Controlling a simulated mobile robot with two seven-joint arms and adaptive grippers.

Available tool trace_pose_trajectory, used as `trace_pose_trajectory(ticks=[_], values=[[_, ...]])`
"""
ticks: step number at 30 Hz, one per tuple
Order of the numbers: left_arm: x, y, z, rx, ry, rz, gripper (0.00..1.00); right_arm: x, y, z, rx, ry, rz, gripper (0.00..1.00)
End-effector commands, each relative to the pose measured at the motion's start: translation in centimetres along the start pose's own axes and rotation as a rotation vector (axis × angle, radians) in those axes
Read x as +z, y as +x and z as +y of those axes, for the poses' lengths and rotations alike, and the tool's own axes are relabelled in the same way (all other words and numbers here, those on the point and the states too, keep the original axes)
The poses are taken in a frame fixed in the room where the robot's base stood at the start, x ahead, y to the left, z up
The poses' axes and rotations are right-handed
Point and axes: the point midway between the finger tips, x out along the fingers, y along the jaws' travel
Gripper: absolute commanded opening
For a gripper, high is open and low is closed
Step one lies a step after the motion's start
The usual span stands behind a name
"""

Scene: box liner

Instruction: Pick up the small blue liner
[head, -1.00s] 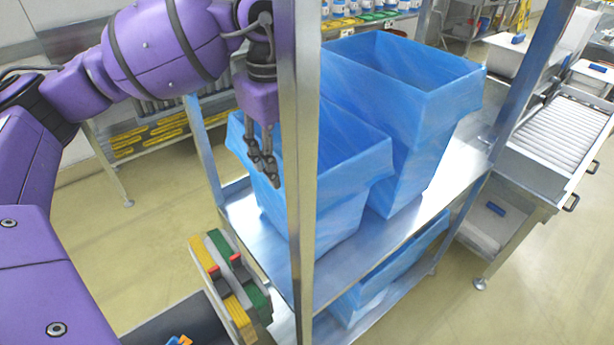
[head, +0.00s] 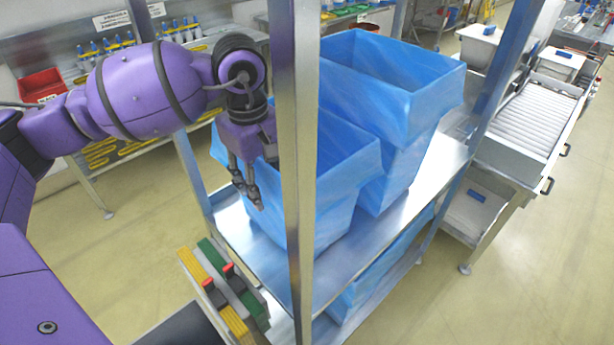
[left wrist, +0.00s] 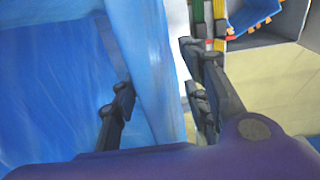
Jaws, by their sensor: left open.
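The small blue liner (head: 335,200) appears to be the shorter, nearer of two open-topped blue liners on the metal shelf. A post of the rack hides part of it. My left gripper (head: 250,190) is open and points down at its left rim. In the left wrist view the gripper's fingers (left wrist: 160,100) stand on either side of the blue liner wall (left wrist: 158,60), one over the inside and one outside. The gripper is not closed on the wall. My right gripper is not in view.
A taller blue liner (head: 400,90) stands right behind the small one. More blue material (head: 375,275) lies on the lower shelf. The upright metal post (head: 298,150) stands close to my left gripper. Yellow and green bars (head: 215,290) are at lower left. A roller conveyor (head: 525,120) is at right.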

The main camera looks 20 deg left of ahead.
Motion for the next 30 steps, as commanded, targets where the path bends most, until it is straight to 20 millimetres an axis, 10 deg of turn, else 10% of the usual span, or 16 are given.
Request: trace_pose_trajectory(ticks=[10, 20, 30], values=[[-0.01, 1.29, -0.07, -0.003, -0.001, -0.001, 0.42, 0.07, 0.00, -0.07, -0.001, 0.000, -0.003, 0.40], [-0.01, 1.25, -0.07, -0.003, 0.000, -0.001, 0.00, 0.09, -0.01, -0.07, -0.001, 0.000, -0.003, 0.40], [-0.03, 1.00, -0.04, -0.003, 0.000, -0.001, 0.00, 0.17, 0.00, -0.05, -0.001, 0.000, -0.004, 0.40]])
